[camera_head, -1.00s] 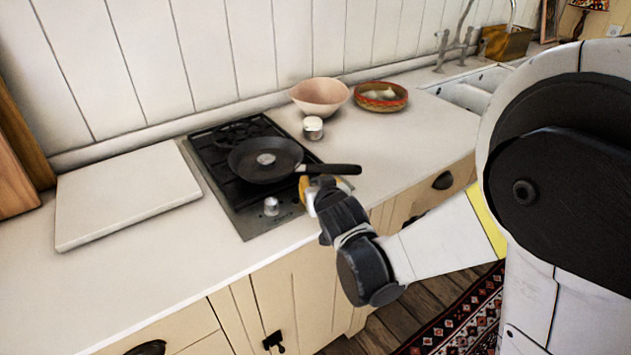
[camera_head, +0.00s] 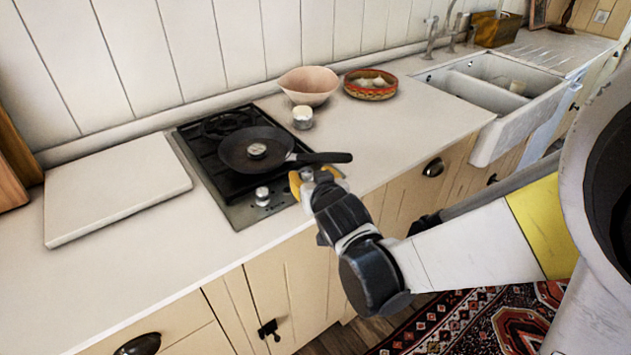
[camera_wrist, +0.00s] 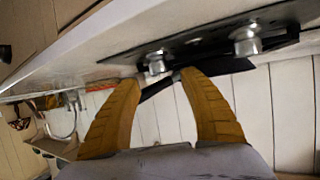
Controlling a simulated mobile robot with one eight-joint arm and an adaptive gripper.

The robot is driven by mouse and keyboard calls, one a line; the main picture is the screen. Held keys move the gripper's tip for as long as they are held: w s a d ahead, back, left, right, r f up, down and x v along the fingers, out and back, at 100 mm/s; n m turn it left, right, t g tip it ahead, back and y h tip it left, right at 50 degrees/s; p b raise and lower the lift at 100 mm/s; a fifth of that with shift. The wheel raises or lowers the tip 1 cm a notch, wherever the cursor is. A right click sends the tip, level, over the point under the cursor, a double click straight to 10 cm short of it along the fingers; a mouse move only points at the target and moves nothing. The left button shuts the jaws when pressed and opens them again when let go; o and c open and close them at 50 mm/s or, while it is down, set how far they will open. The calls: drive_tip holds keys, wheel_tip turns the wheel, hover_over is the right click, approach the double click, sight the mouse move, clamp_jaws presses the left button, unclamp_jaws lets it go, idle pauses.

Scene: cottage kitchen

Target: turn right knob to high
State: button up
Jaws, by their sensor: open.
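The stove (camera_head: 240,214) has two silver knobs on its front strip. The right knob (camera_head: 306,174) is partly hidden by my gripper (camera_head: 313,179), whose yellow fingers are spread on either side of it. In the wrist view, which is turned over, the right knob (camera_wrist: 155,64) shows just beyond and between the open fingertips (camera_wrist: 160,78). I cannot tell whether the fingers touch it. The left knob (camera_head: 262,196) stands free, and it also shows in the wrist view (camera_wrist: 245,40). The knobs' settings are too small to read.
A black frying pan (camera_head: 240,152) sits on the stove, its handle (camera_head: 325,157) reaching right above my gripper. A white board (camera_head: 115,190) lies left of the stove. A small white jar (camera_head: 302,117), a pink bowl (camera_head: 309,84) and a patterned bowl (camera_head: 370,90) stand behind and right.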

drive_tip(key=v, duration=0.7)
drive_tip(key=shift+d, duration=0.35)
drive_tip(key=s+d+m+g+h, duration=0.2)
drive_tip(key=s+d+g, duration=0.4)
drive_tip(key=s+d, duration=0.9)
drive_tip(key=shift+s+d+f+h, duration=0.25)
drive_tip(key=shift+s+f+h, duration=0.15)
drive_tip(key=shift+s, duration=0.5)
